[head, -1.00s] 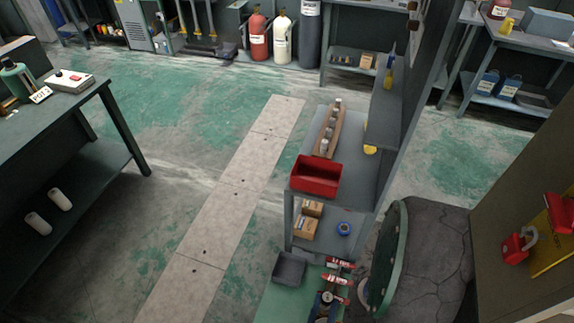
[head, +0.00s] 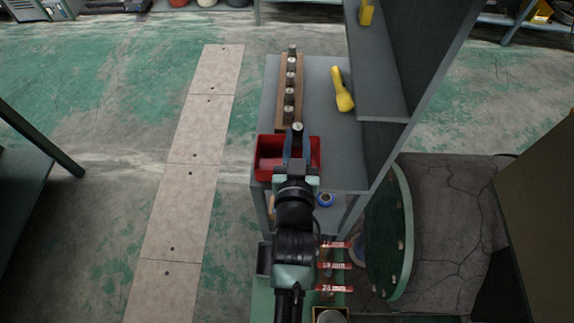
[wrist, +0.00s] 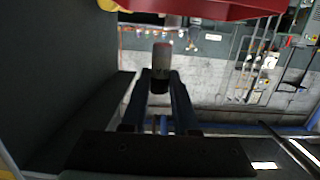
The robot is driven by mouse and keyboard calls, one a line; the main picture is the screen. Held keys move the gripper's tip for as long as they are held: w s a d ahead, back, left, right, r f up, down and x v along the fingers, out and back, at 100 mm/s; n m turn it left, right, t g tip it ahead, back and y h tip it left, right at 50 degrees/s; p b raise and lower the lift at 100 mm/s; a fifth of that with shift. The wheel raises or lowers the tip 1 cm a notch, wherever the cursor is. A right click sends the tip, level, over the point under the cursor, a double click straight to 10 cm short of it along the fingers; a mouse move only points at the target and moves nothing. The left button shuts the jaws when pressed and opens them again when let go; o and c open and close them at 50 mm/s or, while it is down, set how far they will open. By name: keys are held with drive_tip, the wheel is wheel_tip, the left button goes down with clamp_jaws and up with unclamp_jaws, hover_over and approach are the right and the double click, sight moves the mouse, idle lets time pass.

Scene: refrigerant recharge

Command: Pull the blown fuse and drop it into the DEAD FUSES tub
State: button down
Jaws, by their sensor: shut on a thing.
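My gripper (head: 297,147) is shut on a small dark cylinder with a pale end cap, the fuse (head: 298,128). In the wrist view the fuse (wrist: 161,60) sticks out beyond the two dark fingertips (wrist: 160,83). The red tub (head: 265,172) stands on the grey shelf unit; in the head view my fingers and the fuse overlap it. Their height above it is hard to tell. No label is readable on the tub. Part of its red wall (wrist: 200,8) shows along the top of the wrist view.
A wooden rack (head: 281,100) with several upright cylinders stands just behind the tub. A yellow torch-like tool (head: 342,90) lies to the right on the grey shelf top (head: 320,120). A round green lid (head: 390,240) and several red-labelled pieces (head: 334,266) are lower right.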

drive_tip(key=shift+a+f+b, duration=0.1)
drive_tip(key=shift+f+b, duration=2.45)
drive_tip(key=shift+f, duration=0.4)
drive_tip(key=c, duration=0.6)
unclamp_jaws()
drive_tip(key=s+r+b, duration=0.1)
drive_tip(key=s+r, duration=0.1)
drive_tip(key=s, duration=1)
drive_tip(key=shift+s, duration=0.4)
